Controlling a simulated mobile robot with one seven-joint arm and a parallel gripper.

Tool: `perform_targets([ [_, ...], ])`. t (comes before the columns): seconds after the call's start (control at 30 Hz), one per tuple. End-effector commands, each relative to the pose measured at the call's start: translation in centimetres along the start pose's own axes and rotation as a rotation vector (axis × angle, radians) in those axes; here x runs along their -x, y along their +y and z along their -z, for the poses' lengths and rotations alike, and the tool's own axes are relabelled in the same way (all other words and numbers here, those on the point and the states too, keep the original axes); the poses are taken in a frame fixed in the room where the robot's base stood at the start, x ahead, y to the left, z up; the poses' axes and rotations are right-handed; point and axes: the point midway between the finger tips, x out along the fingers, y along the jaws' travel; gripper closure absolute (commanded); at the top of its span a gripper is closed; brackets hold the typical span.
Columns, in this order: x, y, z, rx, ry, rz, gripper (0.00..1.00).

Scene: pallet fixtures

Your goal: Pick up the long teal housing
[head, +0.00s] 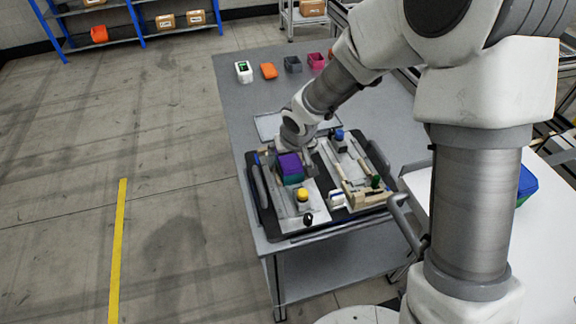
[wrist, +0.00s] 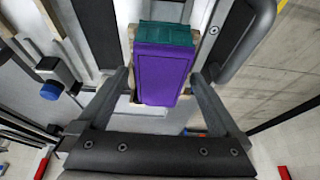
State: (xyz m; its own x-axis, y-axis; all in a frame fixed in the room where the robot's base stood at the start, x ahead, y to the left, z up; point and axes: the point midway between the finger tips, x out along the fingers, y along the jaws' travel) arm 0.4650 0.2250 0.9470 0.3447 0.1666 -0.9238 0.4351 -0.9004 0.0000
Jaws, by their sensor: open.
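The teal housing (wrist: 165,32) shows in the wrist view as a band beside a larger purple face (wrist: 163,72). In the head view the teal part (head: 293,179) shows just below the purple part (head: 289,163), in the left half of the black pallet. I cannot tell whether purple and teal are one piece. My gripper (wrist: 163,85) is open in the wrist view, with one finger on each side of the purple part. I cannot tell whether the fingers touch it. In the head view the fingertips are hard to make out behind the parts.
The black pallet (head: 262,213) carries light fixture plates, a yellow knob (head: 302,194) and a blue-topped part (head: 339,134).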

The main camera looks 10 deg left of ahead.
Motion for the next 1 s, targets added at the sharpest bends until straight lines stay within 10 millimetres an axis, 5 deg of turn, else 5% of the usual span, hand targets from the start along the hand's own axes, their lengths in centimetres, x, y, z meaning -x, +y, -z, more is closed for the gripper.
perform_targets([
  [0.63,-0.35,0.01,-0.14,0.000,0.000,0.000,0.00],
  [1.0,-0.35,0.00,-0.15,0.000,0.000,0.000,0.65],
])
